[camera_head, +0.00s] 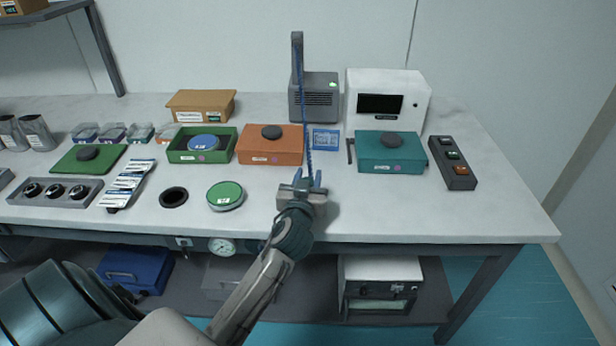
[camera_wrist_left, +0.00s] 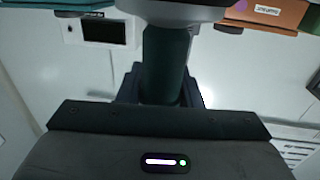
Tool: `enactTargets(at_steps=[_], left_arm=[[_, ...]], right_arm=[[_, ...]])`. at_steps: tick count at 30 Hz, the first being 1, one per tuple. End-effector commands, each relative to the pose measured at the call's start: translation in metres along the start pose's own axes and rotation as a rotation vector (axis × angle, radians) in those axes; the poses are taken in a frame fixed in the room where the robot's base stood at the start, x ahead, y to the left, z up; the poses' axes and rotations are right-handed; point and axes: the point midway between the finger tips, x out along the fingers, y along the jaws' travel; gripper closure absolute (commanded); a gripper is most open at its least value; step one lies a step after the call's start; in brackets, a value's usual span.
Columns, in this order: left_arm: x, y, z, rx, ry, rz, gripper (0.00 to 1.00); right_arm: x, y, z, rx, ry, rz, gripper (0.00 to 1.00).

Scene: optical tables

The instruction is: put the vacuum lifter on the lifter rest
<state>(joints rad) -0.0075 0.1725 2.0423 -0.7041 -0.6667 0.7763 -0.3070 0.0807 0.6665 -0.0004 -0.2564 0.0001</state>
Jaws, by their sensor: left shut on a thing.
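My left gripper (camera_head: 308,182) is above the front part of the table, shut on the vacuum lifter. In the left wrist view the lifter (camera_wrist_left: 165,65) shows as a dark teal handle between the fingers, with a wide grey end at the top of the picture. In the head view the gripper mostly hides it. A thin blue hose (camera_head: 306,120) runs down to it from a grey post. A black ring-shaped holder (camera_head: 173,197), which looks like the lifter rest, lies empty left of the gripper. My right gripper is not in view.
A green disc (camera_head: 225,195) lies between the black ring and my gripper. Behind are an open green box (camera_head: 175,158) with a blue disc (camera_head: 204,142), a closed orange box (camera_head: 270,150) and a teal box (camera_head: 390,155). A switch box (camera_head: 453,165) stands right. The front right tabletop is clear.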

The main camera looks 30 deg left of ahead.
Motion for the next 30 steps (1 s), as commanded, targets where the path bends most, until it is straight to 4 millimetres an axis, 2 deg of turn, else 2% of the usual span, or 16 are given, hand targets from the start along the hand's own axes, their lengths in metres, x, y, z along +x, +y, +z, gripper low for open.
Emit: enactTargets(at_steps=[6, 7, 10, 21, 26, 30], left_arm=[[0.0, 0.0, 0.003, 0.0, 0.002, 0.0, 1.0], [0.0, 0.0, 0.003, 0.0, 0.001, 0.0, 0.66], [0.0, 0.0, 0.002, 0.0, 0.001, 0.0, 0.46], [0.0, 0.0, -0.003, 0.0, 0.001, 0.0, 0.46], [-0.025, 0.0, 0.003, -0.002, 0.0, 0.001, 0.46], [-0.057, 0.0, 0.004, -0.004, -0.002, -0.001, 0.46]], right_arm=[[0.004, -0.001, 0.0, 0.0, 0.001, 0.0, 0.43], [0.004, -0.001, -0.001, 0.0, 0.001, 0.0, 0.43], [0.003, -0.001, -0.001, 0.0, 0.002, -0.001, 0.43], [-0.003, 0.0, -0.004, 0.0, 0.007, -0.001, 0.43], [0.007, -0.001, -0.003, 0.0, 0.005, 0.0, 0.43], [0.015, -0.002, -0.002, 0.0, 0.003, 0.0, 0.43]])
